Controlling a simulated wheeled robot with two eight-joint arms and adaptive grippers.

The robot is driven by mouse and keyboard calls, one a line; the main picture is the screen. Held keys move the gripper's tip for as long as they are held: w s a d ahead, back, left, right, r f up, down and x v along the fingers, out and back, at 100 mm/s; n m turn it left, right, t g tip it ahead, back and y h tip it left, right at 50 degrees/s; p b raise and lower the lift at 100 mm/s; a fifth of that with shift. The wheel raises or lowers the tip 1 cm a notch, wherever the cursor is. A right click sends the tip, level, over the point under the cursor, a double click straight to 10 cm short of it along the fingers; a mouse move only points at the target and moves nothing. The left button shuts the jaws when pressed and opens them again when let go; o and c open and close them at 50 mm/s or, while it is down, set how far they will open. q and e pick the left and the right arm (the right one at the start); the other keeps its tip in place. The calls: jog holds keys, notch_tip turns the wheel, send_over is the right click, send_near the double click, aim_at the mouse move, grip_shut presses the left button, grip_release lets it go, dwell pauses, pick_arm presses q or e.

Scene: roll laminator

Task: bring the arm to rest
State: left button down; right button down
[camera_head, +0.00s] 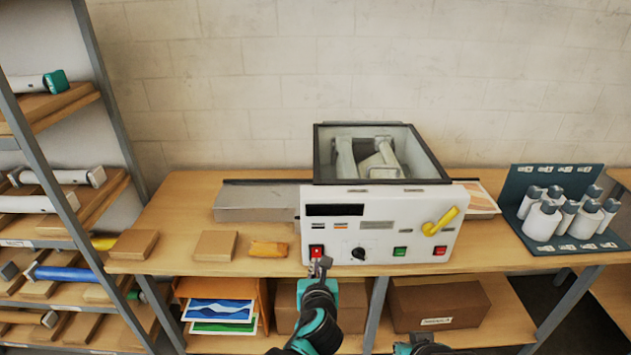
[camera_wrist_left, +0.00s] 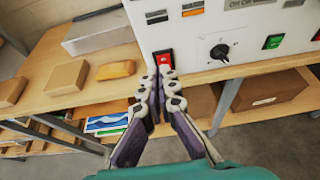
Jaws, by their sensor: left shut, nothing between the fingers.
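My left gripper (camera_head: 321,266) is shut and empty, in front of the laminator's front panel near its lower left corner. In the left wrist view its fingers (camera_wrist_left: 162,80) are together, with the tips just below a red rocker switch (camera_wrist_left: 164,57); I cannot tell if they touch it. The white laminator (camera_head: 380,240) stands on the wooden bench with its top open and white rollers inside. Its panel has a black knob (camera_head: 358,253), a green button (camera_head: 400,251), a red button (camera_head: 439,250) and a yellow lever (camera_head: 440,221). A dark part of my right arm shows at the bottom edge; its fingers are not visible.
Wooden blocks (camera_head: 215,245) and an orange packet (camera_head: 268,249) lie on the bench at left. A rack of white bottles (camera_head: 565,214) stands at right. Below are printed sheets (camera_head: 220,313) and cardboard boxes (camera_head: 440,302). A shelf unit (camera_head: 112,141) with rolls is at far left.

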pick_arm(q)
jog(key=s+a+n+g+y, duration=0.1)
jog(key=s+a+n+g, duration=0.15)
jog(key=a+n, duration=0.45)
jog(key=s+a+n+g+y, duration=0.1)
jog(key=s+a+n, duration=0.4)
jog(key=n, duration=0.4)
jog(key=s+a+f+n+g+h, duration=0.1)
jog(key=s+a+f+n, duration=0.1)
jog(key=s+n, duration=0.4)
jog(key=s+a+f+n+g+h+b, duration=0.1)
jog(key=s+a+n, duration=0.3)
jog(key=n, duration=1)
jog(key=shift+s+a+f+g, duration=0.2)
jog(key=shift+s+f+g, duration=0.2)
jog(key=shift+s, duration=0.8)
